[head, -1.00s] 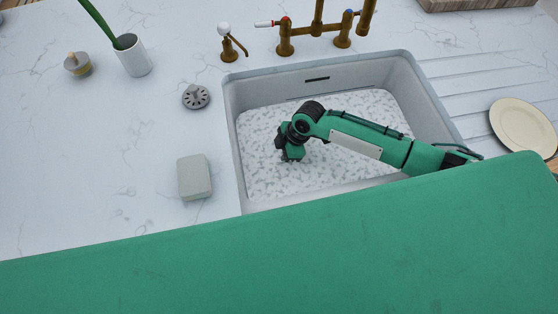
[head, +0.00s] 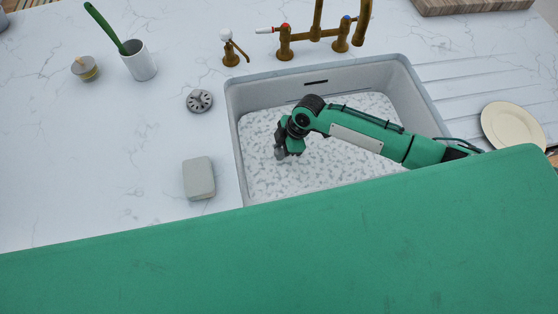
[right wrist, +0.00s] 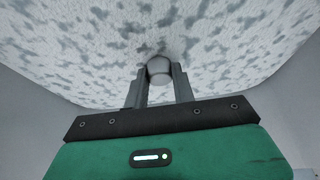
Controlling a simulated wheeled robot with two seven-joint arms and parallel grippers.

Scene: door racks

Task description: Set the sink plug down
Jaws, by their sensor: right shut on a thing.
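My right gripper (right wrist: 158,90) is inside the sink, pointing down at its pale mottled bottom. In the right wrist view its two grey fingers are shut on a small rounded grey thing (right wrist: 158,66), which looks like the sink plug. Only its rounded end shows; I cannot tell whether it touches the bottom. In the head view the right gripper (head: 280,153) is at the left part of the sink (head: 235,130), and the held thing cannot be made out there. My left gripper is not in view.
A slotted round grey strainer (head: 199,101) and a grey soap-like block (head: 199,178) lie left of the sink. A white cup (head: 140,65), a small jar (head: 86,69), brass taps (head: 315,38) and a cream plate (head: 512,126) stand around. The left counter has free room.

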